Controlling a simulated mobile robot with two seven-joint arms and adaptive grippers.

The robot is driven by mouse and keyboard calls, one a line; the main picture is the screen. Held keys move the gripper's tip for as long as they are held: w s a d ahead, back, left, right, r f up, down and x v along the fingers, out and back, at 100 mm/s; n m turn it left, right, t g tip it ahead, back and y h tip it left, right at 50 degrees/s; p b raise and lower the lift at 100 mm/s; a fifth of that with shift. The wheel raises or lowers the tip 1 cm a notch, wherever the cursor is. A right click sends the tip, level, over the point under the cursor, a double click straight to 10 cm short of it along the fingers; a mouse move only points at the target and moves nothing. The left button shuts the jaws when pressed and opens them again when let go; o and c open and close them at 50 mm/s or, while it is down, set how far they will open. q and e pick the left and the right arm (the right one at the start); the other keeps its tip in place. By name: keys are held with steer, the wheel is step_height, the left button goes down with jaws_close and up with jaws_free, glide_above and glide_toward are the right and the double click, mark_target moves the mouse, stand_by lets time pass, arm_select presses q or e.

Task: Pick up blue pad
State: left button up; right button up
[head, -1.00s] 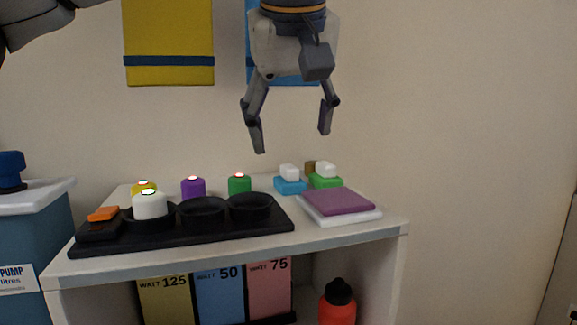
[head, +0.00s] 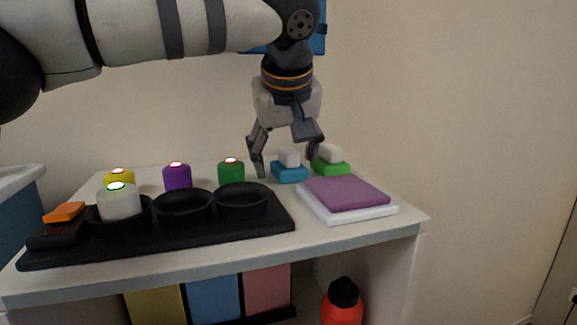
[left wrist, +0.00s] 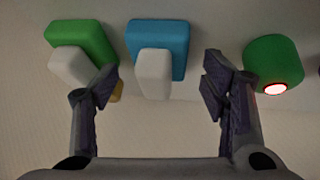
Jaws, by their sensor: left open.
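The blue pad (head: 290,174) lies on the shelf top near its back, with a white block (head: 289,157) on top of it as its grip. In the left wrist view the blue pad (left wrist: 172,42) and its white block (left wrist: 154,73) show between the two fingers. My left gripper (head: 286,165) is open and points down above and around the blue pad; it also shows open in the left wrist view (left wrist: 160,88). No contact with the pad is visible. My right gripper is not in view.
A green pad (head: 330,167) with a white block sits close right of the blue one. A green cylinder (head: 231,173) stands to the left. A purple pad (head: 345,193) on a white slab lies in front, and a black tray (head: 275,222) front left.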

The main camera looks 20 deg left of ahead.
arm_select(q)
steer(key=shift+w, duration=0.1)
steer(key=c, duration=1.3)
steer(key=shift+o, duration=0.2)
steer(key=s+d+r, duration=0.4)
steer(key=s+r, duration=0.4)
steer(key=s, duration=0.5)
steer(key=shift+s, duration=0.3)
